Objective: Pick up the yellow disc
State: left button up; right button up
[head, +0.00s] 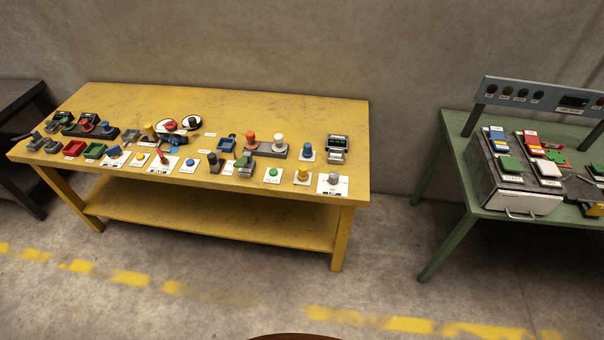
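Several small yellow pieces stand on the yellow table (230,100); at this size I cannot tell which one is the yellow disc. One yellow round piece (303,174) sits upright on a white card at the table's front right. Another small yellow piece (138,158) is on a white card at the front left. A yellow upright piece (149,129) stands farther back, left of the middle. Neither of my grippers is in view.
Red, green, blue and grey parts crowd the table's front; its back strip is clear. A lower shelf (210,217) is empty. A green table (456,150) at right bears a grey panel (550,97) and a box (515,200). Open floor lies in front.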

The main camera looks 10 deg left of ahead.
aim_at(303, 176)
jog(key=u, duration=1.85)
jog(key=i, duration=1.5)
jog(key=z, duration=2.7)
